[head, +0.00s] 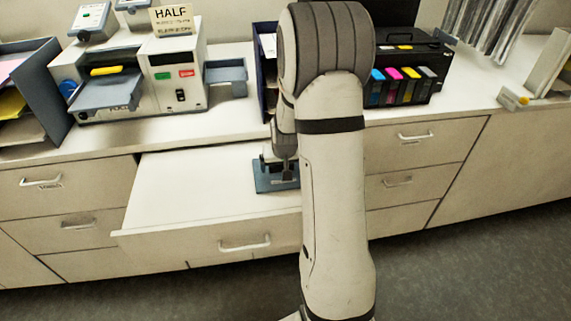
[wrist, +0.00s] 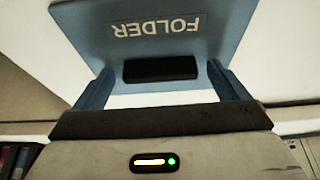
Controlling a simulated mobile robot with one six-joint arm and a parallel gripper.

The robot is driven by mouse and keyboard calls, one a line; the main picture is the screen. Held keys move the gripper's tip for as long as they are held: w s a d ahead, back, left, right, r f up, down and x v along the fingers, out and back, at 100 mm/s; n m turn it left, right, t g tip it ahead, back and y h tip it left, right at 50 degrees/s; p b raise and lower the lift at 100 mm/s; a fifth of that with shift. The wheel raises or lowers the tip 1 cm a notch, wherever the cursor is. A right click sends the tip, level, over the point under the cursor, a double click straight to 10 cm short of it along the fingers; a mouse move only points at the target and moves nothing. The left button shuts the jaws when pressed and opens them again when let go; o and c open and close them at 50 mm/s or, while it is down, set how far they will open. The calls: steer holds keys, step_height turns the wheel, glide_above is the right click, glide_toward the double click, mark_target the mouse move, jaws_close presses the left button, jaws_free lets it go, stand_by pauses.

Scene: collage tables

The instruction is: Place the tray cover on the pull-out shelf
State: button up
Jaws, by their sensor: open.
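The tray cover is a blue-grey flat panel marked FOLDER with a black grip block; it lies on the pull-out shelf in the head view (head: 263,184) and fills the top of the wrist view (wrist: 215,40). The pull-out shelf (head: 190,195) is a white surface drawn out from under the counter. My gripper (wrist: 160,70) is open, its two blue fingers apart on either side of the black grip block, with a gap on each side. In the head view my arm hides part of the cover and the shelf's right end.
A folding machine (head: 150,75) with a HALF sign (head: 174,20) stands on the counter behind the shelf. A grey paper rack (head: 30,95) is at far left. A black printer with colour cartridges (head: 405,75) is at right. The shelf's left part is clear.

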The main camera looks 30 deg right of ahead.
steer(key=b+v, duration=0.2)
steer(key=v, duration=1)
steer(key=s+a+r+n, duration=0.1)
steer(key=s+a+r, duration=0.2)
steer(key=s+a, duration=0.3)
steer(key=s+a+r+n+y, duration=0.1)
steer(key=s+a, duration=0.6)
steer(key=s, duration=0.9)
step_height(320, 180, up, 3)
steer(key=shift+a+f+n+g, duration=0.1)
steer(key=shift+a+n+g, duration=0.25)
steer(key=shift+n, duration=0.35)
steer(key=shift+f, duration=0.1)
